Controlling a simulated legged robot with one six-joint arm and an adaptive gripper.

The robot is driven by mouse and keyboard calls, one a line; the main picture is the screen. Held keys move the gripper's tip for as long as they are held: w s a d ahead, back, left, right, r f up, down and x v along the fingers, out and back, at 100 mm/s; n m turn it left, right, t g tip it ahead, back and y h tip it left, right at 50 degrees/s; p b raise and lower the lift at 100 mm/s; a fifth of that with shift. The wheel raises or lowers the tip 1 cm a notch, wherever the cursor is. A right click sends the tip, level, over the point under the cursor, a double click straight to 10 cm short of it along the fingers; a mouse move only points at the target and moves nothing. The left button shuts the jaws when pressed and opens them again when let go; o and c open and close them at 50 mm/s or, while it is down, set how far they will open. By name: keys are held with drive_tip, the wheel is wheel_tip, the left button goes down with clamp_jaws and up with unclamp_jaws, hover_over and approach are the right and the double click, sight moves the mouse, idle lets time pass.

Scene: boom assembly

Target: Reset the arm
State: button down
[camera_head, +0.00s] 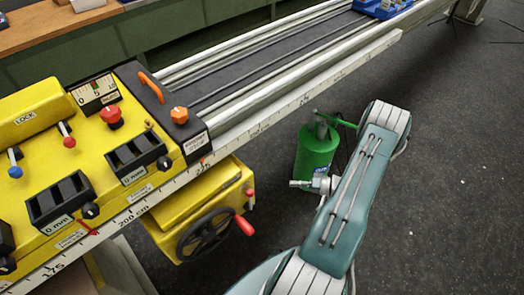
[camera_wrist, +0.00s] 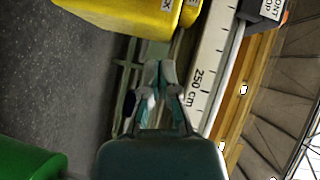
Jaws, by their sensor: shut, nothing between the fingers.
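My gripper (camera_wrist: 162,72) shows in the wrist view with its fingertips together and nothing between them. It points toward the rail with the printed scale (camera_wrist: 205,75), near the "250 cm" mark, and I cannot tell the gap to it. In the head view my teal arm fills the lower right, folded upward at the elbow. My gripper is not clearly visible there. A small grey part beside the arm cannot be told for certain.
A yellow control unit (camera_head: 125,150) with knobs, levers and a black handwheel (camera_head: 205,232) sits on the rail (camera_head: 300,95) at left. Dark floor at right is clear.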

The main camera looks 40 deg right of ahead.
drive_tip(key=w+a+r+n+g+h, duration=0.1)
drive_tip(key=w+a+r+n+g, duration=0.1)
drive_tip(key=a+r+g, duration=0.4)
drive_tip(key=w+a+r+n+g, duration=0.1)
drive_tip(key=w+a+r+n, duration=0.15)
drive_tip(key=r, duration=0.65)
drive_tip(key=w+a+r+n+g+h, duration=0.1)
drive_tip(key=a+r+g, duration=0.35)
drive_tip(key=r, duration=0.25)
drive_tip(key=s+a+r+n+t+h, duration=0.1)
drive_tip(key=s+a+r+t+h, duration=0.1)
drive_tip(key=s+a+r+h, duration=0.2)
drive_tip(key=s+a+r+t+h, duration=0.3)
drive_tip(key=s+a+r, duration=0.4)
drive_tip(key=a+r, duration=0.4)
wheel_tip(320, 180, up, 3)
drive_tip(key=shift+s+n+h, duration=0.3)
drive_tip(key=shift+n+h, duration=0.05)
drive_tip(key=shift+h, duration=0.35)
